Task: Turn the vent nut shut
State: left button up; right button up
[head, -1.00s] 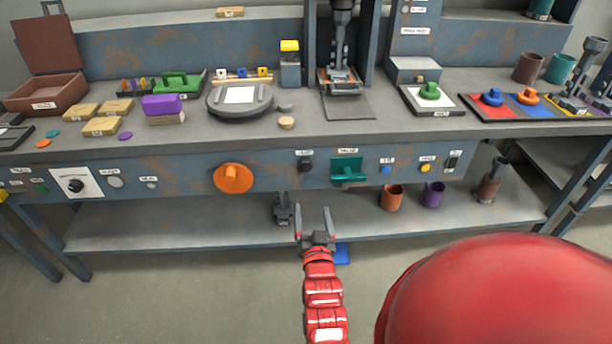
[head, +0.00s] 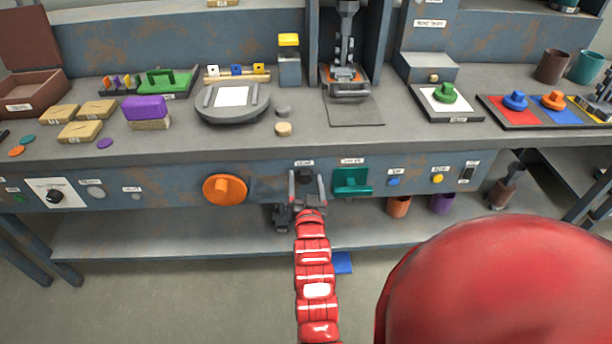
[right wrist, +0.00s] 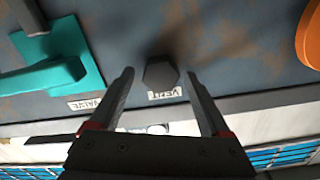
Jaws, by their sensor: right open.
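The vent nut is a dark hexagonal knob (right wrist: 160,73) on the front panel, with a "VENT" label beside it in the right wrist view. In the head view the nut (head: 305,175) sits between the orange knob and the teal valve handle. My right gripper (head: 307,178) is open in front of it. In the right wrist view the two fingers (right wrist: 160,80) stand one on each side of the nut, with gaps on both sides. I cannot tell how deep the fingertips reach. My left gripper is not clearly in view.
The teal valve handle (head: 351,181) and orange knob (head: 225,189) flank the nut on the panel. A blue button (head: 394,182) and yellow button (head: 438,179) lie farther right. A lower shelf (head: 170,239) runs below. The bench top (head: 230,140) overhangs above.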

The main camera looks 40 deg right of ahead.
jog(key=shift+c, duration=0.9)
grip_shut()
